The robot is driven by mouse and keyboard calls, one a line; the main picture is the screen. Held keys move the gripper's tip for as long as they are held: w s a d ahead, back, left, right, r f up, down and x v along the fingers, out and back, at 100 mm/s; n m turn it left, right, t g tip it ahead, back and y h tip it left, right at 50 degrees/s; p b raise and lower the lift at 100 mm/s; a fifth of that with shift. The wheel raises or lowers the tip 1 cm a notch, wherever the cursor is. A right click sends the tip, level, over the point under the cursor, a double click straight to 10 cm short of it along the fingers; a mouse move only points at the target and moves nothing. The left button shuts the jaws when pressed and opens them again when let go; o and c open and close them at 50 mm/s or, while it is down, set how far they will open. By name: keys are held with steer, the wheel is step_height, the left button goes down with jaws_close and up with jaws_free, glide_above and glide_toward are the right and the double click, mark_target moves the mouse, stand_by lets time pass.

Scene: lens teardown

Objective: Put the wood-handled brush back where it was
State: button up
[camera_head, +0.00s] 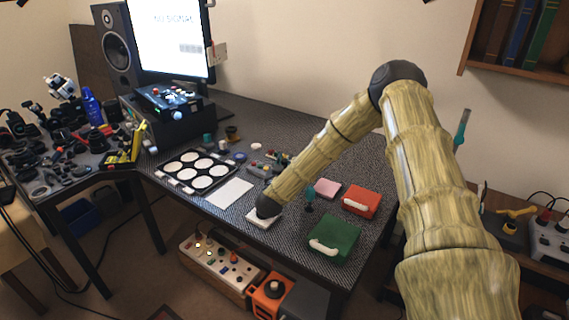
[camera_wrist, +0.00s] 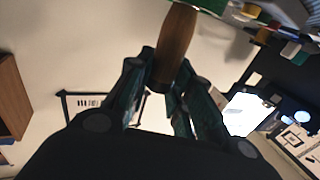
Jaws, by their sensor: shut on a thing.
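The wood-handled brush shows in the wrist view as a brown wooden handle (camera_wrist: 177,38). My gripper (camera_wrist: 163,82) is shut on the lower end of this handle, with a dark teal finger on either side. The handle runs up to the top edge of the view, so the brush's far end is not clear. In the head view my arm reaches over the front of the dark table (camera_head: 345,165). There I cannot make out the brush or my fingers clearly.
Near my wrist are a white sheet (camera_head: 229,193), a green case (camera_head: 334,240), a red case (camera_head: 361,201) and a pink block (camera_head: 327,188). A black tray with white discs (camera_head: 197,170) lies to the left. The monitor (camera_head: 168,38) stands behind.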

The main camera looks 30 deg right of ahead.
steer(key=shift+f, duration=0.15)
steer(key=o, duration=0.9)
steer(key=b+v, duration=0.2)
steer(key=v, duration=1)
steer(key=shift+r, duration=0.2)
